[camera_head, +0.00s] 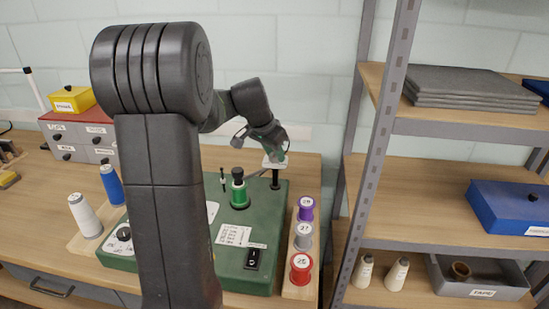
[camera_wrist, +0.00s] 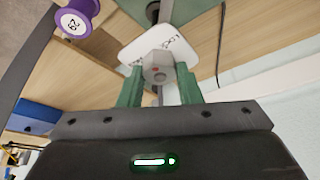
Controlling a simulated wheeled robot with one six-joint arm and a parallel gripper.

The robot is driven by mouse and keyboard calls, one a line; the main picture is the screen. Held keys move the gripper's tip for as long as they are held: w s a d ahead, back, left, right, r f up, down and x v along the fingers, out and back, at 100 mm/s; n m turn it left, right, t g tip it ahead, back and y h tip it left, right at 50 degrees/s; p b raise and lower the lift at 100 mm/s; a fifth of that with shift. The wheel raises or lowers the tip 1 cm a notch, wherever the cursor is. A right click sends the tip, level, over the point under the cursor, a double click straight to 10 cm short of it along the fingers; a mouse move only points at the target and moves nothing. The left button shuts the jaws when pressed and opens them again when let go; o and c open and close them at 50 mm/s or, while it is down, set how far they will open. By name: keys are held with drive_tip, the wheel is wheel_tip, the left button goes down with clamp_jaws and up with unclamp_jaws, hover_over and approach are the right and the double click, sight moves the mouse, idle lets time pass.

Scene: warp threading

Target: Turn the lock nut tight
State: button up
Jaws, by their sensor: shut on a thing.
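In the head view my gripper (camera_head: 276,153) is at the far right corner of the green machine base (camera_head: 270,205), by the white plate (camera_head: 274,164) on a dark post (camera_head: 275,180). The nut itself is hidden there.
A metal shelf upright (camera_head: 377,140) rises further right. My arm hides part of the base.

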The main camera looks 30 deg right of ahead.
drive_tip(key=m, duration=0.2)
drive_tip(key=m+g+b, duration=0.1)
drive_tip(key=m, duration=0.1)
drive_tip(key=shift+w+m+g, duration=0.15)
drive_tip(key=shift+m+g, duration=0.85)
drive_tip(key=shift+m, duration=1.1)
drive_tip(key=o, duration=1)
drive_tip(key=shift+w+r, duration=0.1)
drive_tip(key=v, duration=1.3)
drive_tip(key=shift+w+r+b, duration=0.1)
drive_tip(key=shift+r+b, duration=0.2)
drive_tip(key=shift+r, duration=0.05)
drive_tip(key=shift+f, duration=0.15)
